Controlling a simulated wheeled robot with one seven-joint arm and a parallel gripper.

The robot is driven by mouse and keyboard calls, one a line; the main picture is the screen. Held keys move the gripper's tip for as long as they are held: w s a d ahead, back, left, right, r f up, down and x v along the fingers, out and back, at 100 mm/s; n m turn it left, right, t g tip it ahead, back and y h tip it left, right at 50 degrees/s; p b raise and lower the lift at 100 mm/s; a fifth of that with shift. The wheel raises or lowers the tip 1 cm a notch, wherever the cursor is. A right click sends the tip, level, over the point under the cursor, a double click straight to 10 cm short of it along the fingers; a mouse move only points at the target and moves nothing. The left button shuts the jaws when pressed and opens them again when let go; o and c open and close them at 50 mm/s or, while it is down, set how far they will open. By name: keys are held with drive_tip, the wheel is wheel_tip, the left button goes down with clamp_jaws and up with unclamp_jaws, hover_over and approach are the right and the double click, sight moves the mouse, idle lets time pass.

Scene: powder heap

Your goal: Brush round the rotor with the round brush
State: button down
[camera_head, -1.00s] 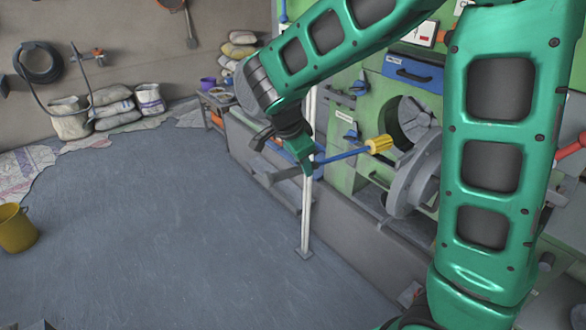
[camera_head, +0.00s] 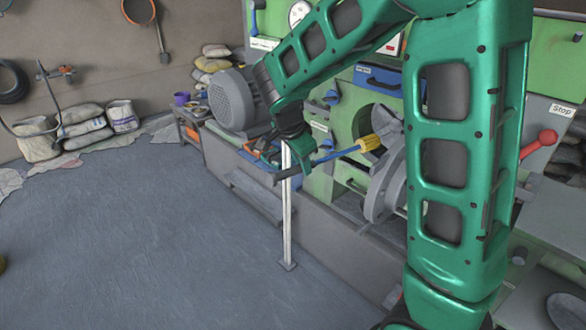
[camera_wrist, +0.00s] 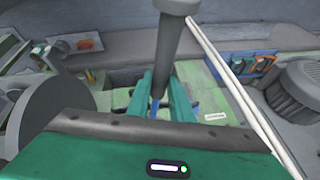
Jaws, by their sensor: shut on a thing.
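The round brush has a blue rod (camera_head: 335,155), a yellow head (camera_head: 369,143) and a dark grey handle (camera_head: 285,175). My gripper (camera_head: 299,157) is shut on it, and the brush points right, tilted slightly upward. The yellow head is just in front of a round opening in the green machine. A grey part (camera_head: 388,128), apparently the rotor, partly shows there; I cannot tell whether the brush touches it. In the wrist view, my gripper's green fingers (camera_wrist: 160,98) are close around the blue rod, with the grey handle (camera_wrist: 170,45) above them.
A thick grey round cover (camera_head: 382,192) stands out below the opening. A white post (camera_head: 288,225) rises near my gripper. A grey motor (camera_head: 232,100) is at the left of the machine. A red-knobbed lever (camera_head: 547,137) is at the right. The floor (camera_head: 150,250) at left is clear.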

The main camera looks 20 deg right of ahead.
drive_tip(key=shift+w+d, duration=0.1)
drive_tip(key=shift+d, duration=0.4)
drive_tip(key=shift+s+d+f, duration=1.05)
drive_tip(key=shift+d+f, duration=0.4)
drive_tip(key=shift+d, duration=3.55)
drive_tip(key=shift+w+a+r, duration=1.8)
drive_tip(key=shift+w+r, duration=1.2)
drive_tip(key=shift+w, duration=2.2)
drive_tip(key=s+d+f, duration=0.2)
drive_tip(key=s+f, duration=0.1)
drive_tip(key=s, duration=0.2)
drive_tip(key=shift+s, duration=0.1)
drive_tip(key=s+d+r, duration=0.2)
drive_tip(key=s+d, duration=0.2)
drive_tip(key=s, duration=0.1)
drive_tip(key=shift+s+d, duration=0.15)
drive_tip(key=shift+s, duration=0.2)
drive_tip(key=shift+r, duration=0.15)
